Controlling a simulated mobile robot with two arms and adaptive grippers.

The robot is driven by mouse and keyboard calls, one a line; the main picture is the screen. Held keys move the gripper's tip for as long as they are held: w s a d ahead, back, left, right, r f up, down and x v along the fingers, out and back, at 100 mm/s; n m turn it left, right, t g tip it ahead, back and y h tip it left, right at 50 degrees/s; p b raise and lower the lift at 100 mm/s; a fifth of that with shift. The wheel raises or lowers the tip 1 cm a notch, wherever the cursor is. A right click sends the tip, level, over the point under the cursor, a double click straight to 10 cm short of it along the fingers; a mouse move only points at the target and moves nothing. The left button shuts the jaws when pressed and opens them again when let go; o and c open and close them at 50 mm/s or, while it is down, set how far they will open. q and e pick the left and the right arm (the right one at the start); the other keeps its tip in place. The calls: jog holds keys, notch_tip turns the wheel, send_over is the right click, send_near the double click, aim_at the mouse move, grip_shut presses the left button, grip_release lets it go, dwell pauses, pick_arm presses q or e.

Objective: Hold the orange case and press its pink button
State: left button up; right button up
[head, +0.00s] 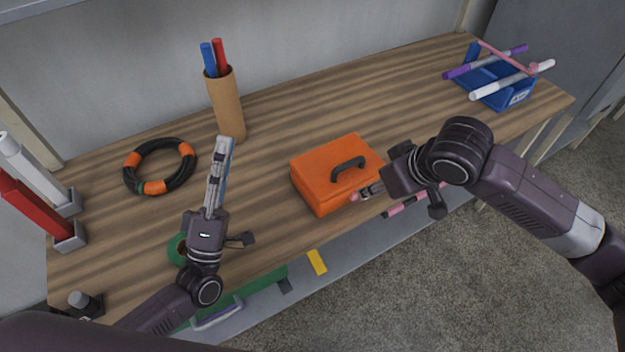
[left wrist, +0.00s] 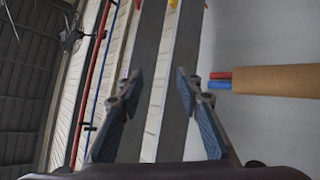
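The orange case (head: 322,172) sits on the wooden workbench, with a dark handle (head: 348,168) on its lid. A small pink spot, seemingly the pink button (head: 354,197), shows low at the case's front side. My right gripper (head: 366,192) is right beside that spot; the picture is too small to tell whether it touches or whether its fingers are apart. My left gripper (head: 225,142) is left of the case, above the bench, fingers pointing away toward the wall. In the left wrist view its fingers (left wrist: 158,82) are apart with nothing between them.
A brown cylinder (head: 226,105) with red and blue sticks stands behind my left gripper. A black-and-orange ring (head: 160,167) lies at left. A blue bin (head: 500,88) with sticks is at far right. A pink-and-black stick (head: 408,205) lies near the front edge. Bench behind the case is clear.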

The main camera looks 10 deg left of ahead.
aim_at(333, 172)
pick_arm(q)
jog(key=w+d+f+m+g+h, duration=0.1)
jog(key=d+f+m+g+h, duration=0.2)
jog(key=d+m+g, duration=0.1)
jog(key=w+d+f+m+g+h, duration=0.1)
jog(key=d+f+m+g+h, duration=0.2)
jog(key=m, duration=0.6)
jog(key=w+d+f+m+g+h, duration=0.1)
jog(key=d+f+m+g+h, duration=0.3)
jog(key=d+m+g, duration=0.3)
jog(key=shift+w+d+f, duration=0.2)
jog(key=shift+d+f, duration=0.15)
jog(key=shift+d, duration=0.2)
jog(key=shift+w+d+f, duration=0.2)
jog(key=shift+d+f, duration=0.15)
jog(key=shift+d, duration=0.15)
jog(key=shift+w+f+m+g, duration=0.3)
jog(key=shift+w+f+g, duration=0.1)
jog(key=shift+f, duration=0.05)
jog(key=x, duration=0.7)
jog(key=shift+w+d, duration=0.2)
grip_shut()
